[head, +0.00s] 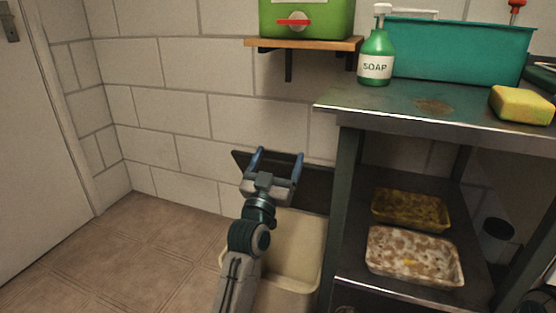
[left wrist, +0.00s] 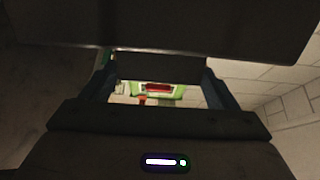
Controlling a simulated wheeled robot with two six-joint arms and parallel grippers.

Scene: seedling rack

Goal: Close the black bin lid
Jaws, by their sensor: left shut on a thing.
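The black bin lid (head: 317,187) stands raised and tilted behind the open cream bin (head: 298,240), near the tiled wall. My left gripper (head: 277,157) is at the lid's upper left part, its two blue fingers apart with the lid between them, shut on it. In the left wrist view the dark lid (left wrist: 180,25) fills the top, across the fingers (left wrist: 157,85). My arm hides part of the bin's left side and front. My right gripper is not in view.
A metal table (head: 420,108) with a lower shelf stands close on the bin's right. It holds a soap bottle (head: 376,58), a teal tub (head: 460,52) and a sponge (head: 521,105). A wooden wall shelf (head: 305,44) is above. The floor (head: 130,250) at left is clear.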

